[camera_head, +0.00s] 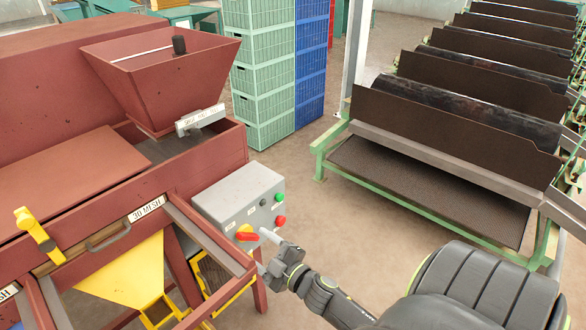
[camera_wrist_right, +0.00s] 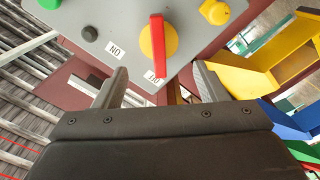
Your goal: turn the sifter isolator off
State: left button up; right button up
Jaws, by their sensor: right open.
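The isolator is a red handle on a yellow disc (camera_head: 247,234) on the front of a grey control box (camera_head: 222,204), fixed to the red sifter (camera_head: 60,120). In the right wrist view the red handle (camera_wrist_right: 158,45) points down across the yellow disc, its tip over a partly covered label (camera_wrist_right: 152,77). An upside-down ON label (camera_wrist_right: 115,49) sits to its left. My right gripper (camera_head: 262,250) is open and empty just in front of the box. In the wrist view its fingers (camera_wrist_right: 161,72) stand apart, one on each side of the handle's line. Contact is not visible. My left gripper is out of view.
Green and red buttons (camera_head: 280,220) sit right of the isolator. A yellow chute (camera_head: 130,275) and yellow clamp (camera_head: 40,236) are at left. Stacked green crates (camera_head: 262,80) stand behind. A green-framed drum machine (camera_head: 440,150) is at right, with bare floor between.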

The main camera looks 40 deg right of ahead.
jog(key=s, duration=1.2)
jog(key=shift+s+d+b, duration=0.2)
jog(key=shift+d+b, duration=0.25)
jog(key=s+d+f+m+g+h, duration=0.1)
jog(key=s+f+m+g, duration=0.15)
jog(key=f, duration=0.65)
jog(key=s+d+f+m+g+h+b, duration=0.1)
jog(key=s+d+f+m+g, duration=0.15)
jog(key=f, duration=0.65)
jog(key=s+d+f+m+g+h, duration=0.1)
jog(key=f+g, duration=0.2)
jog(key=f, duration=0.6)
jog(key=s+a+f+m+g, duration=0.2)
jog(key=s+a+f+g, duration=0.1)
jog(key=s+f, duration=0.6)
jog(key=s+a+f+m+g, duration=0.2)
jog(key=s+f+g, duration=0.3)
jog(key=s+f, duration=0.5)
jog(key=s+a, duration=0.1)
jog(key=s, duration=0.1)
jog(key=shift+s+a+f+m+g+y+b, duration=0.15)
jog(key=shift+s+a+m+g+y+b, duration=0.15)
jog(key=shift+g+y+b, duration=0.1)
